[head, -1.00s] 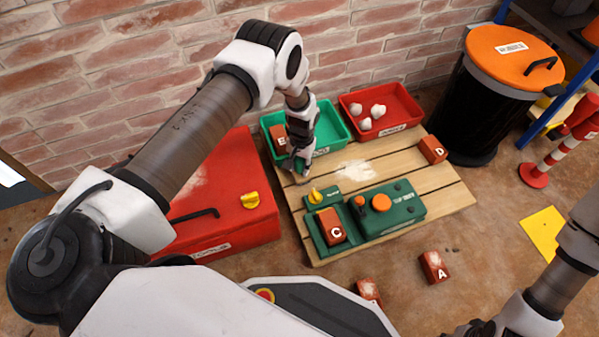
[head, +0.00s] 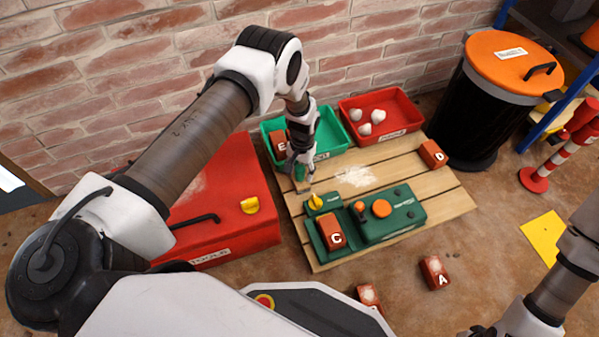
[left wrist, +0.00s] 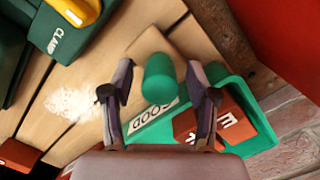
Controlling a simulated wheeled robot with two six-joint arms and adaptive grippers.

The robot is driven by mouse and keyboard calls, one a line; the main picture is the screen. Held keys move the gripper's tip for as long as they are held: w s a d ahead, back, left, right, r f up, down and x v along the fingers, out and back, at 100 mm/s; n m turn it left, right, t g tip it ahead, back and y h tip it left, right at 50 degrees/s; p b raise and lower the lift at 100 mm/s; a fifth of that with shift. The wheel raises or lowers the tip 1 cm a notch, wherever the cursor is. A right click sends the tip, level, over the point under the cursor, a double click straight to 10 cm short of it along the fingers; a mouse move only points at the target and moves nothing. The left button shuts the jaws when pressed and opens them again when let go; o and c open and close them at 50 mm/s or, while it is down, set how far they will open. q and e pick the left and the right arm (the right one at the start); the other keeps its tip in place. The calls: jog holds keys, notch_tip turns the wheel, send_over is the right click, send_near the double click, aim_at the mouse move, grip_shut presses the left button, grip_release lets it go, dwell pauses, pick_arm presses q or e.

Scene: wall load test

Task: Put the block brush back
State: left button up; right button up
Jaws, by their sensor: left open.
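The block brush has a green handle and a pale tan part; in the head view it shows just below my left gripper (head: 298,166), its tan part (head: 303,187) on the wooden pallet top (head: 440,196). In the left wrist view the green handle (left wrist: 160,80) stands between the two spread fingers of my left gripper (left wrist: 160,98), with gaps at both sides. My left gripper is open. My right arm comes in at the lower right; its gripper (head: 477,329) is cut off by the bottom edge.
A green machine (head: 392,212) with a clamp holds block C (head: 331,233). Behind are a green tray (head: 335,128) with block E (head: 279,144) and a red tray (head: 407,120). A red toolbox (head: 235,170) is at left. Block D (head: 432,153) sits at the pallet's right edge.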

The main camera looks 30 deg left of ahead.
pick_arm(q)
jog(key=r+p, duration=0.1)
jog(key=r, duration=0.2)
jog(key=r+p, duration=0.1)
jog(key=r, duration=0.3)
jog(key=w+r+p, duration=0.1)
jog(key=r+p, duration=0.1)
jog(key=r, duration=0.1)
jog(key=shift+w+r, duration=0.1)
jog(key=shift+r, duration=0.1)
dwell(1.7)
